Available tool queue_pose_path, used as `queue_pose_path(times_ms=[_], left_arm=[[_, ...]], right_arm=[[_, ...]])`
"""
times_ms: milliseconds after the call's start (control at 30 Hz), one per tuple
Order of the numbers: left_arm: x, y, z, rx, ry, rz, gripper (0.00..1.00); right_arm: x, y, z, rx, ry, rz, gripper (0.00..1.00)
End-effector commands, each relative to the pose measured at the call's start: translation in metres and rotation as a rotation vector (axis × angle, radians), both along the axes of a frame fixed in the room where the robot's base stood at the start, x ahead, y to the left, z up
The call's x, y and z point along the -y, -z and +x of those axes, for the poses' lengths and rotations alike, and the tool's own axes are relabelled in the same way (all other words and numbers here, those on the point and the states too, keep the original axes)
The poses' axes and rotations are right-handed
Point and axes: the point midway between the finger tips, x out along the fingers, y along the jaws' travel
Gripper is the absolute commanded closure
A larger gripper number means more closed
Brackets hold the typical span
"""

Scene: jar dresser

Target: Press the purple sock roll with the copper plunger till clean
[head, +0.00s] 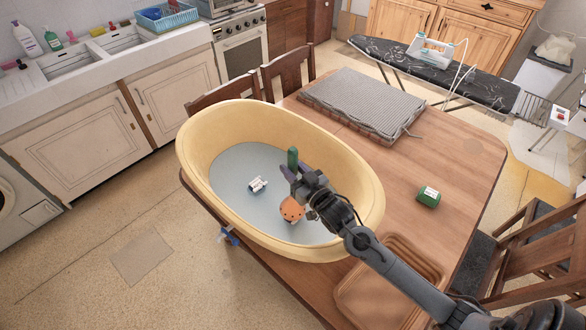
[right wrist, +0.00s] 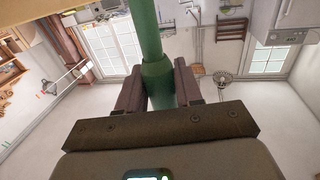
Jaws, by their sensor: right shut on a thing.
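My right gripper (head: 290,174) is shut on the green handle (head: 292,157) of the plunger, over the tub. In the right wrist view the green handle (right wrist: 155,70) runs up between the two fingers. The plunger's orange-copper head (head: 291,209), with dark holes, shows below the gripper inside the tub. The yellow oval tub (head: 205,117) holds grey-blue water. A small white and dark-blue bundle (head: 258,184) lies in the water left of the plunger, apart from it. I cannot make out a purple sock roll; part of the tub is hidden by my arm. My left gripper is not in view.
The tub stands on a wooden table (head: 455,150). Chairs stand behind and right. The table's right part is mostly clear.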

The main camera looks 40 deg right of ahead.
Motion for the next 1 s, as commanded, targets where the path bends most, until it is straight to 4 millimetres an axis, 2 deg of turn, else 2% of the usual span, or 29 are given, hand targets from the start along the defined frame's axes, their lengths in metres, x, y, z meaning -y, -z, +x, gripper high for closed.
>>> queue_pose_path(times_ms=[367,1000], left_arm=[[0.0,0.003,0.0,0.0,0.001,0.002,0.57],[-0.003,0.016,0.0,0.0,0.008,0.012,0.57]], right_arm=[[0.0,0.003,0.0,0.004,0.0,0.0,0.95],[0.0,0.028,0.0,0.003,0.0,0.0,0.95]])
